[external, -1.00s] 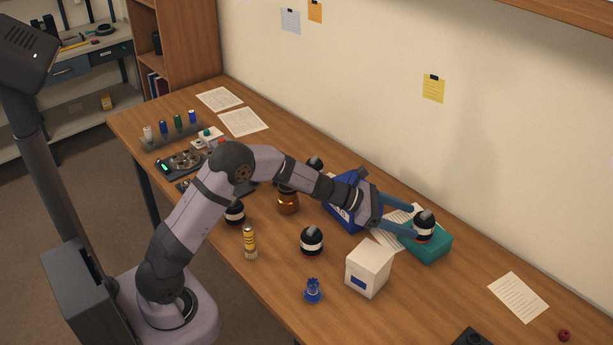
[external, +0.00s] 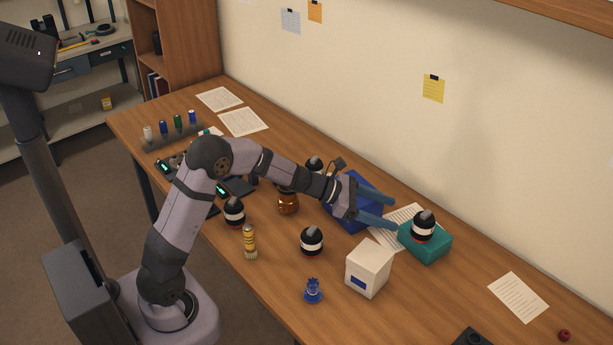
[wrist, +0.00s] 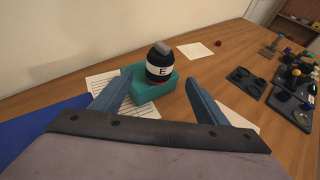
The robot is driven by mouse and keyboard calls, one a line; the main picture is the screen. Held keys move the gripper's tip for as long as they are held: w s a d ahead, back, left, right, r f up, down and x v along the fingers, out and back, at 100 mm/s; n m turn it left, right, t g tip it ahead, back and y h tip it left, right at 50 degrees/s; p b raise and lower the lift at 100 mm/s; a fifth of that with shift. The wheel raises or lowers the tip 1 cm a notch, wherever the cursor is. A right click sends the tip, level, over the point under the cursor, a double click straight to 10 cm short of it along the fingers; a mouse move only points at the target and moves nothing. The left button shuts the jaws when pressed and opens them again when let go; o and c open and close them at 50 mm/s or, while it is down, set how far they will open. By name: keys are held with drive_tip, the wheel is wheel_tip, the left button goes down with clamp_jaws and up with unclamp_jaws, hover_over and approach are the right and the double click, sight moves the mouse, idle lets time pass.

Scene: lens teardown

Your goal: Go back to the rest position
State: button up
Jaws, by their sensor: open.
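My gripper (external: 392,212) is open and empty, its blue fingers spread in the air over the blue box (external: 350,219) and the paper beside it. A black and white lens (external: 423,227) marked E stands on the teal block (external: 428,247), just beyond the fingertips and apart from them. In the wrist view the lens (wrist: 159,66) and teal block (wrist: 168,88) show ahead, between and past the two fingers (wrist: 160,98). My arm is bent and reaches out over the table.
A white box (external: 369,268), a black and white lens (external: 311,241) and a blue piece (external: 313,291) stand near the front.

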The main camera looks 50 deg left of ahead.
drive_tip(key=s+d+r+m+g+p, duration=0.1)
drive_tip(key=s+m, duration=0.2)
drive_tip(key=s+d+r+m+g+p, duration=0.1)
drive_tip(key=s+m+g+p, duration=0.1)
drive_tip(key=s+m, duration=0.2)
drive_tip(key=s+d+r+m+g+p, duration=0.1)
drive_tip(key=s+m, duration=0.2)
drive_tip(key=s, duration=0.1)
drive_tip(key=shift+s+d+r+m+g, duration=0.1)
drive_tip(key=shift+s+r+m+g, duration=0.1)
drive_tip(key=shift+r+m+g, duration=0.15)
drive_tip(key=s+a+f+m+g+y+p, duration=0.2)
drive_tip(key=s+a+m+y, duration=0.2)
drive_tip(key=s+a+m, duration=0.4)
drive_tip(key=s+a+f+m+g+y+p, duration=0.3)
drive_tip(key=s+a+m+y, duration=0.2)
drive_tip(key=s, duration=1.1)
drive_tip(key=a+m, duration=0.3)
drive_tip(key=shift+s+a+f+y+p, duration=0.15)
drive_tip(key=shift+a+y+p, duration=0.05)
drive_tip(key=shift+y+p, duration=0.15)
